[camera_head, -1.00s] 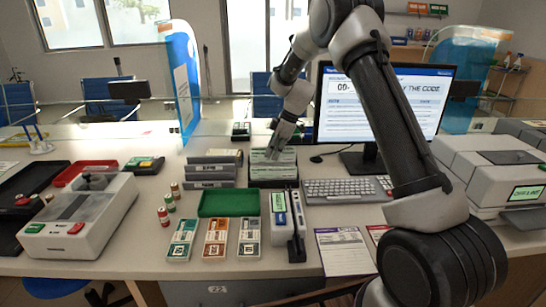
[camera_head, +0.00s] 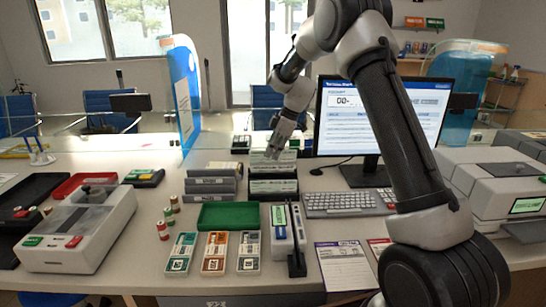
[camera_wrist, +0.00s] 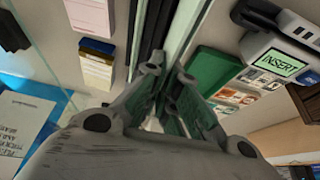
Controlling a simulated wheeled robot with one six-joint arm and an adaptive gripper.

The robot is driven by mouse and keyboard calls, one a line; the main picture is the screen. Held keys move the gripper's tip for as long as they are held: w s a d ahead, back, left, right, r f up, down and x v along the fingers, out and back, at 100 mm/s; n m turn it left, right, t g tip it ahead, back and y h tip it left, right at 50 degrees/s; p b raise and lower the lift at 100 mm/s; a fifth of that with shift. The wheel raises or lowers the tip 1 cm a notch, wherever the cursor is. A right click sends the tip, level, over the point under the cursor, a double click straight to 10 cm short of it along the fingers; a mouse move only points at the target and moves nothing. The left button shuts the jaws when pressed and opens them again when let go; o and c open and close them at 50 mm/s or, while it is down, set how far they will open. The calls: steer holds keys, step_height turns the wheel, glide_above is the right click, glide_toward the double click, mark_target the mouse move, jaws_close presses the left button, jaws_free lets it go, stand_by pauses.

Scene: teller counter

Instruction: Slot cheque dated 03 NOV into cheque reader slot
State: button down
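My gripper (camera_head: 274,150) is above the black cheque rack (camera_head: 287,197) in the head view. Its fingers (camera_wrist: 167,78) look closed on a thin pale-green cheque (camera_head: 262,162), which stands upright above the rack. In the wrist view the held sheet is nearly edge-on, and its date cannot be read. Another green cheque (camera_head: 272,187) stands in the front of the rack. The white cheque reader (camera_head: 281,238) stands in front of the rack, with an upright black part at its right. Its green screen (camera_wrist: 278,64) reads INSERT in the wrist view.
A green tray (camera_head: 227,215) lies left of the reader, with grey binders (camera_head: 211,185) behind it. The monitor (camera_head: 380,115) and keyboard (camera_head: 345,203) are to the right. Stamped note packs (camera_head: 214,253) lie in front. A clear glass screen crosses the counter behind the rack.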

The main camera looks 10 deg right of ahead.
steer(key=shift+r, duration=1.8)
